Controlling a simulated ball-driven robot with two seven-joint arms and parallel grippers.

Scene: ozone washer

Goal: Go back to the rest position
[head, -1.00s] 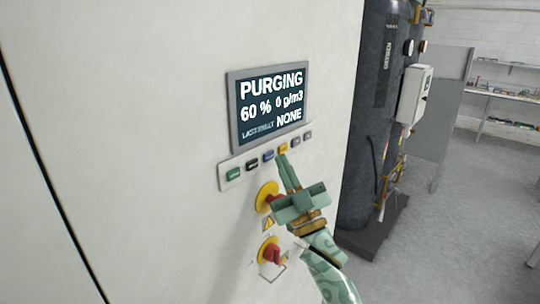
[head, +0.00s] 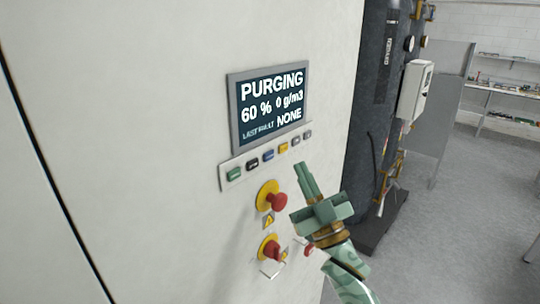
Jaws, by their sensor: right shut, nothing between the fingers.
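My right gripper (head: 305,182) is shut and empty. It stands in front of the white machine panel (head: 130,130), to the right of the upper red knob and below the right end of the button row (head: 265,160). Its fingertips point up and appear apart from the buttons. The display (head: 268,108) reads PURGING, 60 %, 0 g/m3, LAST FAULT NONE. My left gripper is not in view.
An upper red knob on a yellow disc (head: 270,196) and a lower red knob (head: 270,249) stick out beside my gripper. A dark tank (head: 371,120) stands beyond the panel's right edge. Grey floor (head: 455,230) at the right is open.

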